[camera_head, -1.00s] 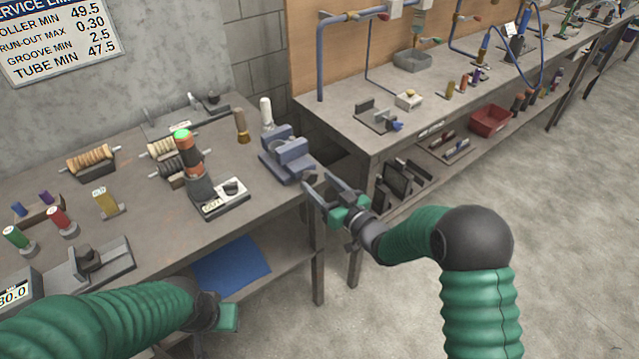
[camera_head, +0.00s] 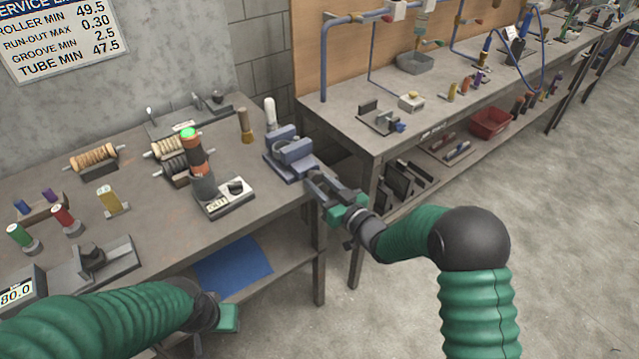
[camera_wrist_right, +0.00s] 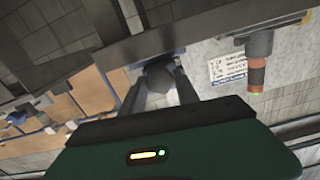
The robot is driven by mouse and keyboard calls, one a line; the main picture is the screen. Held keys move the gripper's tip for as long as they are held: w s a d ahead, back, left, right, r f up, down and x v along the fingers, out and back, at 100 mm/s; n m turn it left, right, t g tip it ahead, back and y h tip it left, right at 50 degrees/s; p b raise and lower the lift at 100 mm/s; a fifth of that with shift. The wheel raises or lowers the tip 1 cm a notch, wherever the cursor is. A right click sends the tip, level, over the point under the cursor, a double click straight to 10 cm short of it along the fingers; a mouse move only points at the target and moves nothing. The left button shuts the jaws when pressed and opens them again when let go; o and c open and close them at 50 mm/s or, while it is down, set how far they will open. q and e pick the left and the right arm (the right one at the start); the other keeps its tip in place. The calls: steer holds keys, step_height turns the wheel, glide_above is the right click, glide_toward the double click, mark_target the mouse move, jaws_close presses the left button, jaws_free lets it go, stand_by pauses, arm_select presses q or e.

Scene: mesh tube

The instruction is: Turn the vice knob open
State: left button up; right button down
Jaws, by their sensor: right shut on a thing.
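The blue-grey vice (camera_head: 291,158) stands at the right front corner of the near workbench. My right gripper (camera_head: 314,182) reaches it from the right, at the bench edge, and is shut on the vice knob. The dark, rounded knob (camera_wrist_right: 160,72) shows between the fingers (camera_wrist_right: 158,88) in the right wrist view. In the head view the fingers mostly hide the knob. Part of my left gripper (camera_head: 228,318) shows low at the left, below the bench top. Its fingertips are hidden.
A device with a green-topped orange cylinder (camera_head: 192,152) stands left of the vice. A white-topped peg (camera_head: 270,113) and a brown peg (camera_head: 245,126) stand behind it. A second workbench (camera_head: 350,135) lies to the right across a narrow gap.

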steer(key=shift+w, duration=0.1)
steer(key=n+b, duration=0.3)
steer(key=shift+f+n, duration=0.1)
steer(key=shift+n, duration=0.3)
steer(key=n+b, duration=0.3)
steer(key=shift+n+b, duration=0.3)
steer(key=n+b, duration=1.4)
steer(key=b, duration=0.1)
steer(key=shift+f+n+b, duration=0.2)
steer(key=shift+n+b, duration=0.1)
steer(key=n+b, duration=1.3)
steer(key=b, duration=0.1)
steer(key=shift+a+f+n, duration=0.1)
steer(key=shift+f+n, duration=0.05)
steer(key=shift+n, duration=0.15)
steer(key=n+b, duration=0.8)
steer(key=n, duration=0.2)
steer(key=shift+n, duration=0.3)
